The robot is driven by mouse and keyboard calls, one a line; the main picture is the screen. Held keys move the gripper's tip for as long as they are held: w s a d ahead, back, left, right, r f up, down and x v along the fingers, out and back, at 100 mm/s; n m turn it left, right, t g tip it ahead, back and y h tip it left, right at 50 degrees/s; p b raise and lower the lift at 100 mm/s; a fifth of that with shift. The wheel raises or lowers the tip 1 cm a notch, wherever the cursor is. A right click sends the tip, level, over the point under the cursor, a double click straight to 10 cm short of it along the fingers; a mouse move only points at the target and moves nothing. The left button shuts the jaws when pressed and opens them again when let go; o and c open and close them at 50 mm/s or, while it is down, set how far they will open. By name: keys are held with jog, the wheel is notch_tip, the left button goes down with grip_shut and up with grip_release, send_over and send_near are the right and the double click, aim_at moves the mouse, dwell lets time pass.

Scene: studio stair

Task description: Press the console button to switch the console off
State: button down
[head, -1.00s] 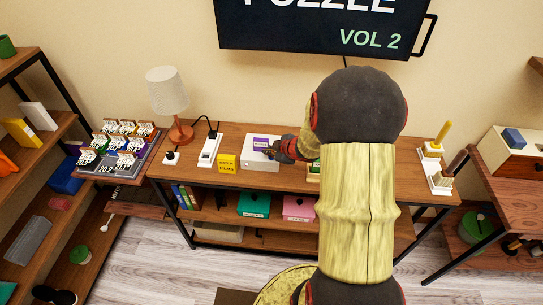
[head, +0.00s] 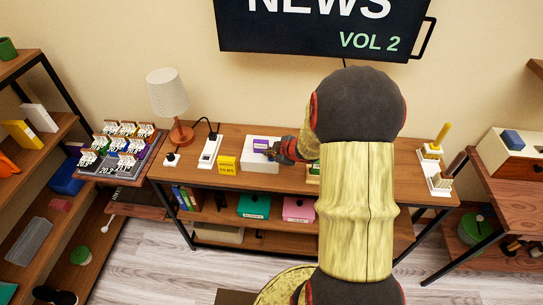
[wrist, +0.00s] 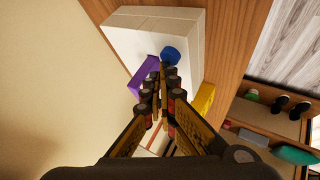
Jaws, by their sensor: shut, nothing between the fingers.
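The console (head: 258,166) is a white box on the wooden bench, under the wall screen; it also shows in the wrist view (wrist: 130,42). A purple block (head: 261,145) sits on its top, and it shows in the wrist view (wrist: 143,78). A round blue button (wrist: 173,54) is on the console top beside the purple block; I cannot make it out in the head view. My gripper (head: 272,152) is shut and empty, over the console. In the wrist view its fingertips (wrist: 162,72) lie just short of the button, between it and me; contact cannot be told.
The wall screen (head: 330,28) is lit and reads "NEWS VOL 2". A yellow box (head: 228,163), a power strip (head: 209,150) and a lamp (head: 168,95) stand left of the console. My arm hides part of the bench to the right.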

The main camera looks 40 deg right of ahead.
aim_at(270, 159)
jog(key=shift+r+p, duration=0.3)
jog(key=shift+r, duration=0.15)
notch_tip(270, 159, up, 5)
jog(key=p, duration=0.5)
jog(key=shift+r, duration=0.1)
dwell(0.8)
